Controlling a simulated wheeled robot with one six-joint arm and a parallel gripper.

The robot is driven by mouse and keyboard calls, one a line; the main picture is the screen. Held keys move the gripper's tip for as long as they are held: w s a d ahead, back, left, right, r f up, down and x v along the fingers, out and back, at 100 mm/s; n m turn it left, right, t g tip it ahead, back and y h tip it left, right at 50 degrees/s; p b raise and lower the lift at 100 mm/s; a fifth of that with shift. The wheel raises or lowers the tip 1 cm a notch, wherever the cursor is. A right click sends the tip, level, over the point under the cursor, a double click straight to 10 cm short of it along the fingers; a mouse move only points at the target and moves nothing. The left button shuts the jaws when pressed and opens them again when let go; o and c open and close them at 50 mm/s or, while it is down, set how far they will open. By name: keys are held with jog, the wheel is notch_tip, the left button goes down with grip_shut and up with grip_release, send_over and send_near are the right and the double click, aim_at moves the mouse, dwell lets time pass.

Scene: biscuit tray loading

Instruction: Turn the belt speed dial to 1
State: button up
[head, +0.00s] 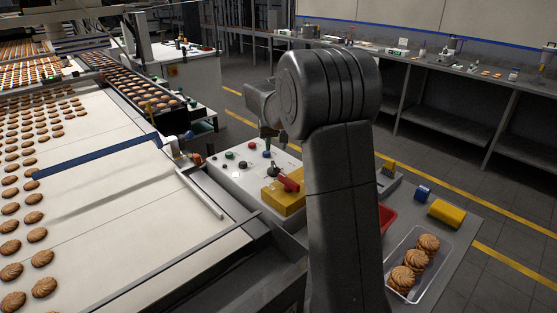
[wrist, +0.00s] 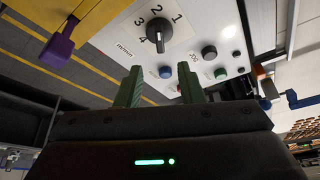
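The belt speed dial (wrist: 158,30) is a round dark knob on the white control panel (wrist: 110,42), with the numbers 1 to 4 printed around it in the wrist view. I cannot make out for certain which number it points to. In the head view the dark dial (head: 273,171) sits beside the yellow box. My gripper (wrist: 158,80) has two green fingers, spread apart with nothing between them. The dial lies beyond the fingertips, apart from them. In the head view my arm hides part of the gripper.
Near the dial are a blue button (wrist: 165,72), a black button (wrist: 209,52) and a green button (wrist: 220,74). The biscuit belt (head: 100,190) runs on the left; a biscuit tray (head: 391,290) is at right.

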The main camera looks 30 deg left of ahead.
aim_at(274, 164)
jog(key=p+x, duration=0.1)
jog(key=x, duration=0.9)
jog(key=shift+f, duration=0.1)
grip_shut()
